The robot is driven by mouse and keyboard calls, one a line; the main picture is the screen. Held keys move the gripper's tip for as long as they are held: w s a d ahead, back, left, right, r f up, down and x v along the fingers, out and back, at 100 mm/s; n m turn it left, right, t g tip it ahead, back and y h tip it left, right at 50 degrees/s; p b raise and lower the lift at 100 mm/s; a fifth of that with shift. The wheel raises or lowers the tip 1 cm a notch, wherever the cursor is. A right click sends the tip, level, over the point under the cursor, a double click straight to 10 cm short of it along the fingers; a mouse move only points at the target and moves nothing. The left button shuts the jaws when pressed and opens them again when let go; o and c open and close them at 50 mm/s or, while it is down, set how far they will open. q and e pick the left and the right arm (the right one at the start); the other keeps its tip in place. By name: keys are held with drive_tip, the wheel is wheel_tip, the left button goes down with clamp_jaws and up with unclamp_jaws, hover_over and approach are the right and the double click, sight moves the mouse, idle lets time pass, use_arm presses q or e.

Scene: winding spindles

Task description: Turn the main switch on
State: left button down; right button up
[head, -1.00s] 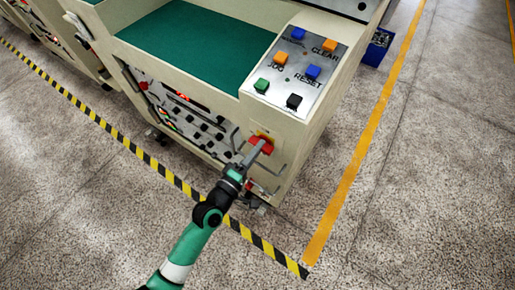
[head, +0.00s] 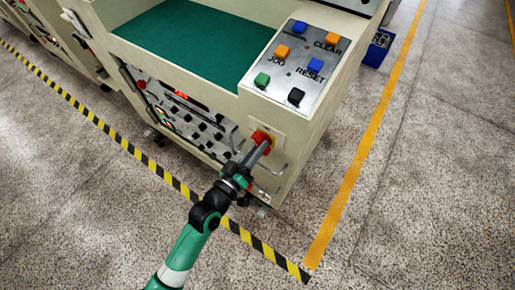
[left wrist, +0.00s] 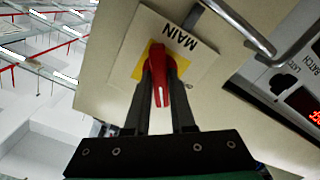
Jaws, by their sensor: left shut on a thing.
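The main switch is a red rotary knob (head: 260,137) on a yellow plate, low on the front of the beige machine near its right corner. In the left wrist view, the knob's red handle (left wrist: 160,85) lies lengthwise between my two dark fingers, beside an upside-down "MAIN" label (left wrist: 180,37). My left gripper (head: 262,148) reaches it from below and is shut on the handle. The gripper also shows in the left wrist view (left wrist: 160,75). The fingers cover part of the knob in the head view. My right gripper is out of view.
Metal bar handles (left wrist: 235,25) stand out close beside the switch. A panel with several coloured buttons (head: 296,68) sits above it.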

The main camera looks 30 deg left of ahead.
use_arm(q)
drive_tip(key=m+b, duration=0.1)
drive_tip(key=m, duration=0.3)
drive_tip(key=shift+m+b, duration=0.6)
drive_tip(key=shift+m, duration=0.9)
drive_tip(key=c, duration=0.8)
unclamp_jaws()
drive_tip(key=shift+o, duration=0.2)
drive_tip(key=s+a+p, duration=0.1)
drive_tip(key=s, duration=1)
drive_tip(key=shift+s+a+p, duration=0.25)
drive_tip(key=shift+a+p, duration=0.05)
